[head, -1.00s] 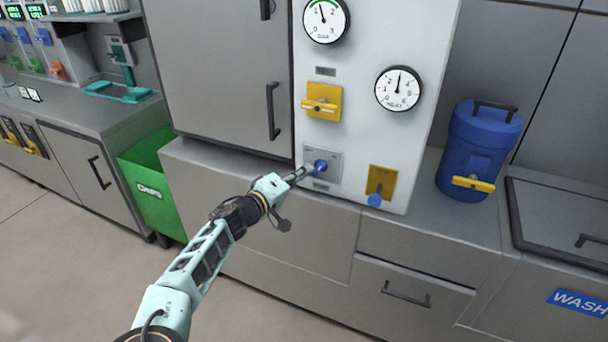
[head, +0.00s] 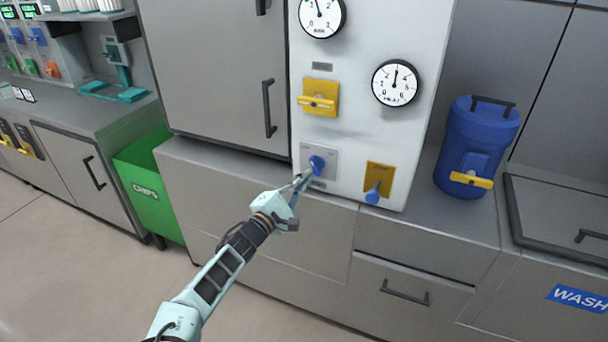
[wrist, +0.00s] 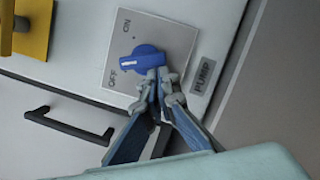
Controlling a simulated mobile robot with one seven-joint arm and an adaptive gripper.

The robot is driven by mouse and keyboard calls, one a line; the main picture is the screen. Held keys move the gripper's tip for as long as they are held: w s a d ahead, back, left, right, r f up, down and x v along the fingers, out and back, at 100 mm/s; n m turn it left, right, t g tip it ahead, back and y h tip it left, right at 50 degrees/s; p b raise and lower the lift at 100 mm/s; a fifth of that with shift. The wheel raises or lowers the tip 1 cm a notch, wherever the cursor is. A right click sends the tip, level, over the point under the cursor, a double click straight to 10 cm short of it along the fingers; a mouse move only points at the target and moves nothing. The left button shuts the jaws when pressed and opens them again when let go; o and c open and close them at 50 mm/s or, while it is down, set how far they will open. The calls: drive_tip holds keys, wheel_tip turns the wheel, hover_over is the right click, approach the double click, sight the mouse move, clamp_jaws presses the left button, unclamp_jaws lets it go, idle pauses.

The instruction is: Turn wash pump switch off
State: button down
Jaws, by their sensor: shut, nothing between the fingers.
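The wash pump switch is a blue rotary knob (head: 317,164) on a square grey plate (head: 332,156) low on the white panel. In the wrist view the knob (wrist: 147,59) shows with ON and OFF printed on the plate (wrist: 176,38) and a PUMP label (wrist: 204,75) beside it. The knob's white mark points left in that view, nearer OFF than ON. My gripper (head: 306,178) is just below and left of the knob. In the wrist view my gripper (wrist: 163,78) is shut and empty, its tips at the knob's lower edge; I cannot tell whether they touch.
A yellow valve handle (head: 318,103) sits above the switch. A yellow plate with a blue knob (head: 373,196) is to its right. Two gauges, one a dial (head: 395,83), are higher up. A blue canister (head: 478,140) stands right on the counter; a green bin (head: 150,190) stands left.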

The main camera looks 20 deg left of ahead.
drive_tip(key=shift+d+f+n+t+y+p, duration=0.1)
drive_tip(key=shift+d+n+t+y+p, duration=0.15)
drive_tip(key=shift+n, duration=0.6)
drive_tip(key=shift+d+f+n+t+y+p, duration=0.15)
drive_tip(key=shift+n+p, duration=0.2)
drive_tip(key=shift+n, duration=0.5)
drive_tip(key=shift+r, duration=0.1)
